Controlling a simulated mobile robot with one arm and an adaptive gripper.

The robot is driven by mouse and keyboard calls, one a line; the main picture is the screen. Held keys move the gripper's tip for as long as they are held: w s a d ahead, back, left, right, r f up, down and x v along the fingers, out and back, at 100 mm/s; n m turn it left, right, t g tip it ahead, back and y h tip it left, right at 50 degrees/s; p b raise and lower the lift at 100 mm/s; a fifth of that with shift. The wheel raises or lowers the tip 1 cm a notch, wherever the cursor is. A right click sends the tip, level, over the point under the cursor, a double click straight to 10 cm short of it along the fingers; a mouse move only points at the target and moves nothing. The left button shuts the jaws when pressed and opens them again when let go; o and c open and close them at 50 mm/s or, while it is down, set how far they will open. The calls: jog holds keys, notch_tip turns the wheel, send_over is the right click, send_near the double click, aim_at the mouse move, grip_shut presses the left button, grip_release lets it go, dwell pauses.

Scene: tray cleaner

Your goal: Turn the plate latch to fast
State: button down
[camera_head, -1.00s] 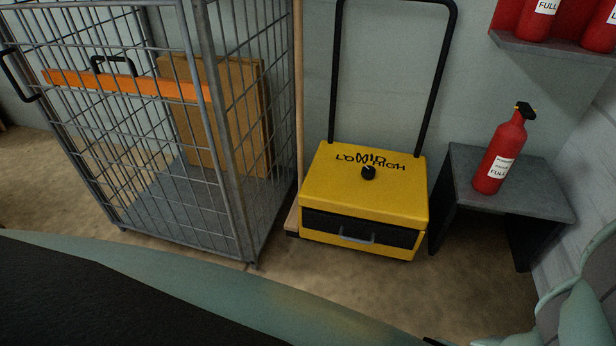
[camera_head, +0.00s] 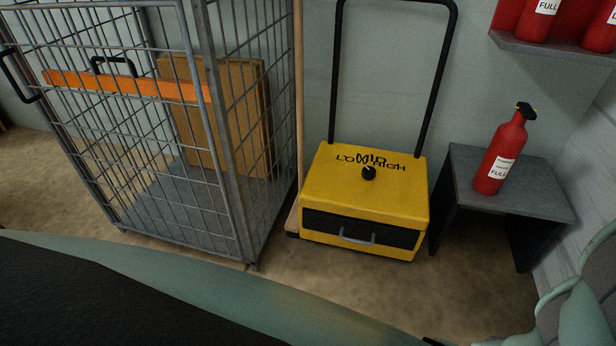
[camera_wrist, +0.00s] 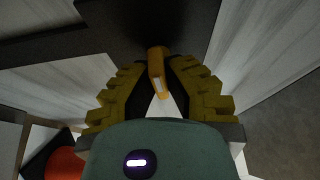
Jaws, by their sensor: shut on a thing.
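In the wrist view, a small yellow-orange latch handle (camera_wrist: 155,62) with a pale strip along its side sticks out from a dark surface (camera_wrist: 170,18). My gripper (camera_wrist: 157,74) has two olive, stepped fingers, one on each side of the handle, and is shut on it. The fingers partly hide the place around the handle. No marking for the latch's setting can be read. The latch and my gripper are not in the head view.
The head view shows a wire cage trolley (camera_head: 232,150), a yellow sweeper (camera_head: 350,195) with a black knob, and a red extinguisher (camera_head: 500,155) on a grey bench (camera_head: 535,200). In the wrist view, a red-orange thing (camera_wrist: 65,163) lies at lower left.

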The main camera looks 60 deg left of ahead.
jog(key=n, duration=0.2)
jog(key=n+t, duration=0.1)
jog(key=shift+w+a+f+n+h, duration=0.1)
jog(key=shift+w+f+n+h, duration=0.05)
jog(key=shift+n+h, duration=0.25)
jog(key=n+t, duration=0.1)
jog(key=n, duration=0.2)
jog(key=n+t+h, duration=0.1)
jog(key=n, duration=0.2)
jog(key=n+t, duration=0.1)
jog(key=n, duration=0.2)
jog(key=n+t, duration=0.2)
jog(key=n, duration=0.1)
jog(key=shift+n+y, duration=0.3)
jog(key=shift+y, duration=0.1)
jog(key=shift+n+t+y, duration=0.3)
jog(key=shift+n+t, duration=0.4)
jog(key=shift+n, duration=0.7)
jog(key=shift+n+t+y, duration=0.3)
jog(key=shift+n+t, duration=0.4)
jog(key=shift+n, duration=0.7)
jog(key=c, duration=1)
grip_release()
